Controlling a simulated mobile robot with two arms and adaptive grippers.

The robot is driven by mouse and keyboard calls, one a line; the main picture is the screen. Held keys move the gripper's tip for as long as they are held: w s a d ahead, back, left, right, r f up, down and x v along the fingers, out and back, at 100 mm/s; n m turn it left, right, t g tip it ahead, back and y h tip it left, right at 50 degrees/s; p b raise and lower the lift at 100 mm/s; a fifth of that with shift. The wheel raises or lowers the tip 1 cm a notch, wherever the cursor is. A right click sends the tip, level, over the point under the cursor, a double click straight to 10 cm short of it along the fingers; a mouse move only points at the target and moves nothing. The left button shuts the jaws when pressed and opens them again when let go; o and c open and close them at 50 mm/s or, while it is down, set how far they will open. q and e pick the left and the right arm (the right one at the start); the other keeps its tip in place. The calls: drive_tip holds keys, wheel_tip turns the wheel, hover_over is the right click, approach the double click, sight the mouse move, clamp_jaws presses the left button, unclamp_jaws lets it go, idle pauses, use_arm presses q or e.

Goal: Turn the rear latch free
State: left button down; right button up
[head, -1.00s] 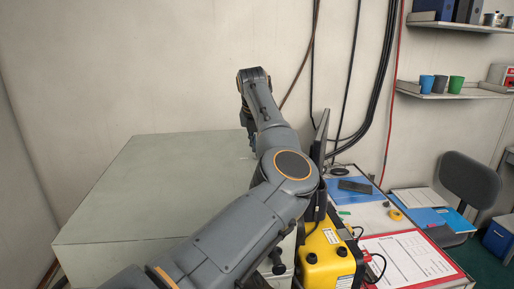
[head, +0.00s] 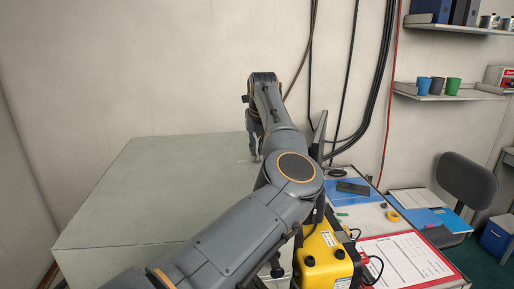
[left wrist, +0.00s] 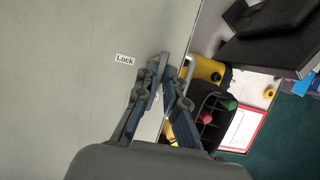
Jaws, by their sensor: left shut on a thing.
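My left gripper (head: 255,157) reaches over the far right edge of the large pale grey cabinet (head: 140,190). In the left wrist view its two fingertips (left wrist: 165,78) close around a small grey lever, the rear latch (left wrist: 164,58). A white "Lock" label (left wrist: 124,60) is on the cabinet face just left of the latch. The latch is too hidden by my arm and gripper to make out in the head view. My right gripper is not in view.
A yellow case (head: 328,259) stands close to my left arm. Beside the cabinet, a desk holds a red-edged sheet (head: 405,260) and a blue folder (head: 352,190). A dark flat panel (head: 318,140) stands next to my forearm. The cabinet top is clear.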

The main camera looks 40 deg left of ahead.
use_arm(q)
drive_tip(key=shift+r, duration=0.15)
drive_tip(key=c, duration=1.4)
unclamp_jaws()
drive_tip(key=shift+c, duration=0.2)
drive_tip(key=v, duration=1.2)
drive_tip(key=shift+d, duration=0.1)
